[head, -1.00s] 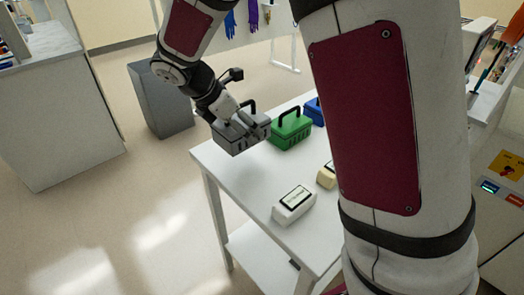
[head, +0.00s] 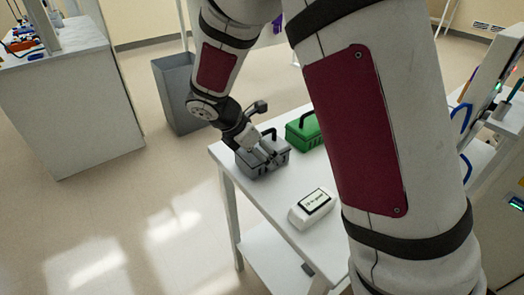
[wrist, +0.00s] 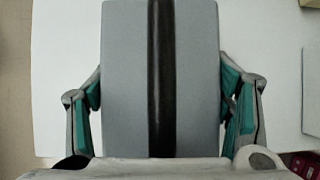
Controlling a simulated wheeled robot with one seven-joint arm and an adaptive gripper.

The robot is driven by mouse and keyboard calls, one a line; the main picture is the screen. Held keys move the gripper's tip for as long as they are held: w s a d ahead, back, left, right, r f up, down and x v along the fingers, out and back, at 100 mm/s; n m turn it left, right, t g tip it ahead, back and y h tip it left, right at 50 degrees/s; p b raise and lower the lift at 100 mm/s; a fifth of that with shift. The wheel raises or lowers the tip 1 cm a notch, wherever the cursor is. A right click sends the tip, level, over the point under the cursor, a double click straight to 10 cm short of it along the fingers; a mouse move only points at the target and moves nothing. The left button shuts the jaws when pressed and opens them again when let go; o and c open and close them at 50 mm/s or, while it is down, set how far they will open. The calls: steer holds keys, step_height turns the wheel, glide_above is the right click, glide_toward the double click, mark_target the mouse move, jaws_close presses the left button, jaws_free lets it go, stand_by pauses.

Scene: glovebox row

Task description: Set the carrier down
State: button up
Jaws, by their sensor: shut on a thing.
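The grey carrier (head: 264,165) with a black handle is at the left end of the white table (head: 292,232) in the head view. My gripper (head: 264,153) is over it from above and shut on it. In the wrist view the carrier's grey top (wrist: 125,75) and dark handle bar fill the middle, with my gripper's teal-padded fingers (wrist: 160,105) on either side. The carrier looks roughly level. I cannot tell whether its underside touches the table. My arm hides part of the table.
A green carrier (head: 302,133) stands just behind and to the right of the grey one. A white labelled box (head: 313,207) lies nearer on the table. A grey bin (head: 180,95) stands on the floor behind. Bare tabletop shows between the grey carrier and the white box.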

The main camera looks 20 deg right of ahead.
steer(key=o, duration=1.5)
steer(key=shift+f, duration=0.1)
steer(key=shift+o, duration=0.2)
steer(key=p+v, duration=0.1)
steer(key=v, duration=1.1)
steer(key=shift+p, duration=0.35)
steer(key=s+d+r+m+y, duration=0.2)
steer(key=s+d+r+m, duration=0.2)
steer(key=s+m, duration=0.3)
steer(key=s+d+r+m+y, duration=0.1)
steer(key=s+d+r+m, duration=0.3)
steer(key=s, duration=0.5)
steer(key=s+a+m+y, duration=0.1)
steer(key=s+m+y, duration=0.2)
steer(key=s+m, duration=0.7)
steer(key=s, duration=0.4)
steer(key=shift+f, duration=0.4)
steer(key=shift+t, duration=0.3)
